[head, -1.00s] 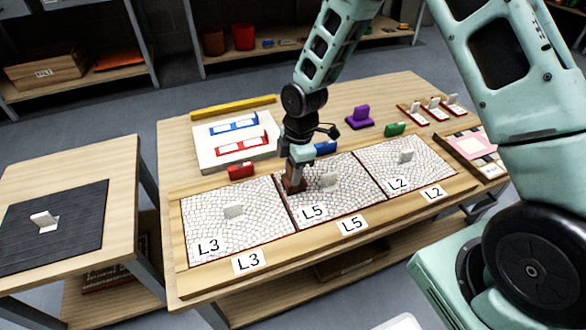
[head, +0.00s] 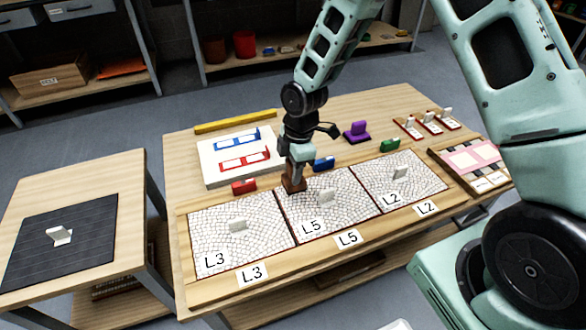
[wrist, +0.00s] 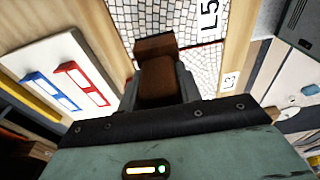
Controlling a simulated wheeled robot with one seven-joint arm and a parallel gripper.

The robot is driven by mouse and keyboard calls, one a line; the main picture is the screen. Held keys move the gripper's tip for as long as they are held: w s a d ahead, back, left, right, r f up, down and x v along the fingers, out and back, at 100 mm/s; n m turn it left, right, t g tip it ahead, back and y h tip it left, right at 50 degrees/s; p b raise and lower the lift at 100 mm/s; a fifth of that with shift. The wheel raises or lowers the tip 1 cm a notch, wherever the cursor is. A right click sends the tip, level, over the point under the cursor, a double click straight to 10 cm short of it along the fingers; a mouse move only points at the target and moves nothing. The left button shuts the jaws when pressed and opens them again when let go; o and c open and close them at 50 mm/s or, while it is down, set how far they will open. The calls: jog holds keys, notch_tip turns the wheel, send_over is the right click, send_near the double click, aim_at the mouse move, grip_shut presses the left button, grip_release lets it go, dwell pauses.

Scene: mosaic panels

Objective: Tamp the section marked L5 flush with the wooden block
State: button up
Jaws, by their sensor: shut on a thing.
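The L5 section (head: 338,218) is a pale mosaic panel in the middle of a wooden frame, between the L3 section (head: 262,237) and the L2 section (head: 415,175). A small light tab (head: 325,196) stands on it. My gripper (head: 297,165) is shut on the brown wooden block (head: 294,186), above the back left corner of L5 near the seam with L3. In the wrist view the block (wrist: 158,78) overlaps the mosaic, with the L5 mark (wrist: 208,15) to its right. Whether the block's underside touches the tiles is hidden.
A red block (head: 244,186), a blue block (head: 323,164) and a green block (head: 390,146) stand behind the panels. A purple stand (head: 357,131), a white board (head: 215,170) and a yellow bar (head: 235,122) lie farther back. A side table (head: 125,190) stands left.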

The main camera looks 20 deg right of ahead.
jog(key=shift+f, duration=0.1)
dwell(0.5)
jog(key=shift+f+b, duration=1.8)
jog(key=shift+f, duration=1.05)
jog(key=shift+f+b, duration=0.3)
jog(key=shift+f, duration=0.3)
notch_tip(320, 180, up, 7)
jog(key=p, duration=0.6)
jog(key=shift+r, duration=0.1)
jog(key=shift+f+b, duration=1.6)
jog(key=shift+f, duration=1.4)
